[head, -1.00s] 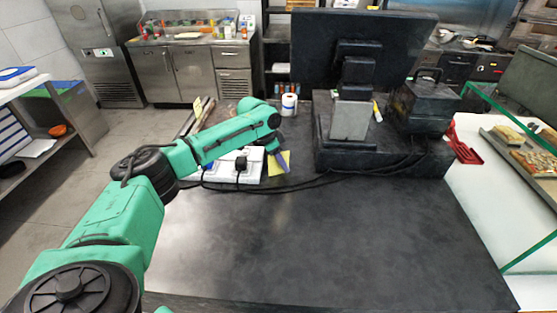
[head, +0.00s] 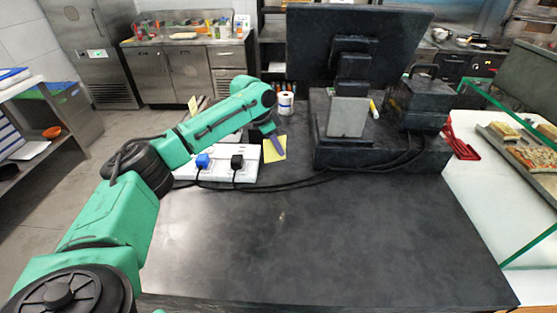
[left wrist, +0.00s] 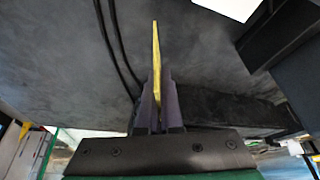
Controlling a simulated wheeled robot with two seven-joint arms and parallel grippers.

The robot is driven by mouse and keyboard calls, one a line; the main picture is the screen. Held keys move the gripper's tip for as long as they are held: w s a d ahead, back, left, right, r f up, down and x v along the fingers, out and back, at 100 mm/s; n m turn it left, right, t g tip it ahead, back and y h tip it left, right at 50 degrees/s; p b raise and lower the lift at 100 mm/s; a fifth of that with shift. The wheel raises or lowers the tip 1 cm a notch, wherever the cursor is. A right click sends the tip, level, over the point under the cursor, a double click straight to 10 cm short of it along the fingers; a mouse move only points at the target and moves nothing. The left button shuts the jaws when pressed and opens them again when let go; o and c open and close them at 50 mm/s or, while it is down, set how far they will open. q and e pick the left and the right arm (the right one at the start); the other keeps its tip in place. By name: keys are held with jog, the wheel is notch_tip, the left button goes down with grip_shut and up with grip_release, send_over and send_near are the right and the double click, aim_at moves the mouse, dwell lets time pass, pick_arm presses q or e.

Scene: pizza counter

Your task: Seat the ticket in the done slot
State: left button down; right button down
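The yellow ticket (head: 268,152) is in my left gripper (head: 276,146), above the back of the dark counter beside the white power strip. In the left wrist view the ticket (left wrist: 156,45) shows edge-on, a thin yellow strip sticking out between the two closed fingers (left wrist: 160,95). The gripper is shut on it. Another small yellow piece (head: 193,105) stands at the back left behind my arm; its mount is mostly hidden. I cannot make out which thing is the done slot. My right gripper is not in view.
The white power strip (head: 215,174) carries a blue and a black plug, with black cables running right across the counter (head: 300,240). A paper roll (head: 286,104) stands behind the gripper. The monitor (head: 355,45) and its base block the right. The front counter is clear.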

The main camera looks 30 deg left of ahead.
pick_arm(q)
notch_tip(320, 180, up, 15)
jog(key=b, duration=0.1)
jog(key=shift+r, duration=0.2)
